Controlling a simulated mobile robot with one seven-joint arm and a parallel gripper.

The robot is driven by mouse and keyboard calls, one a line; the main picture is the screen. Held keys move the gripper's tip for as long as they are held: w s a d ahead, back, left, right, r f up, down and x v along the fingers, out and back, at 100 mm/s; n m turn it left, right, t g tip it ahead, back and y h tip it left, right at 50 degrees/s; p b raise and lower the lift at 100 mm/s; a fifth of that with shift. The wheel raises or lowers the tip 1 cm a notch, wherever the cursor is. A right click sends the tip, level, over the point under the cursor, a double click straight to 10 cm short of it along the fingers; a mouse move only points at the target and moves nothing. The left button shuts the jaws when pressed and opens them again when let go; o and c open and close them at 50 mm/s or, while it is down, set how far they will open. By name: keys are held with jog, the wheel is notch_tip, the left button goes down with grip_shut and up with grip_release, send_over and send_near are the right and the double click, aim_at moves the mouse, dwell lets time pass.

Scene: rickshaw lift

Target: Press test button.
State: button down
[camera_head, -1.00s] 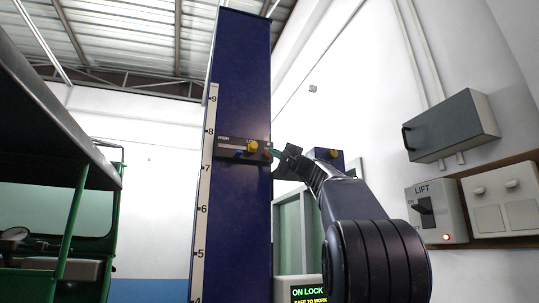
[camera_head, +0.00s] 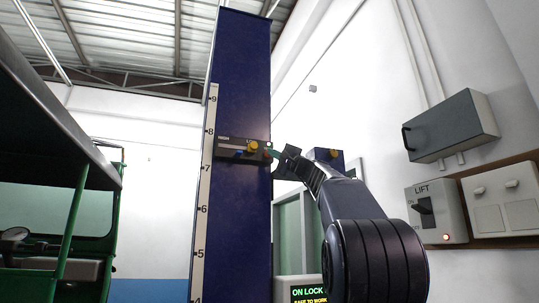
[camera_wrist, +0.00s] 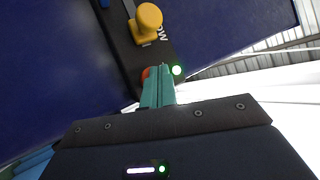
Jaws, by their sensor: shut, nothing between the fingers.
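A black control panel (camera_head: 228,153) is mounted across the tall blue lift column (camera_head: 240,70); it also shows in the wrist view (camera_wrist: 122,50). It bears a yellow knob (camera_head: 252,146), seen large in the wrist view (camera_wrist: 148,18), and a red button (camera_wrist: 146,73) near its right end. The red button is partly hidden by my fingers. No test label is readable. My gripper (camera_wrist: 158,70) is shut and empty, its teal fingertips at the red button; I cannot tell whether they touch it. In the head view my gripper (camera_head: 272,154) reaches the panel's right end.
A green rickshaw (camera_head: 75,220) stands at the left. A lift switch box (camera_head: 437,212) with a lit red lamp and a grey box (camera_head: 450,125) hang on the right wall. A screen (camera_head: 308,290) reads "ON LOCK". A second blue column (camera_head: 328,155) stands behind my arm.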

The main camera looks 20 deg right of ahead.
jog(key=shift+s, duration=0.85)
jog(key=shift+s, duration=0.1)
jog(key=s, duration=0.4)
jog(key=shift+s, duration=0.4)
dwell(0.8)
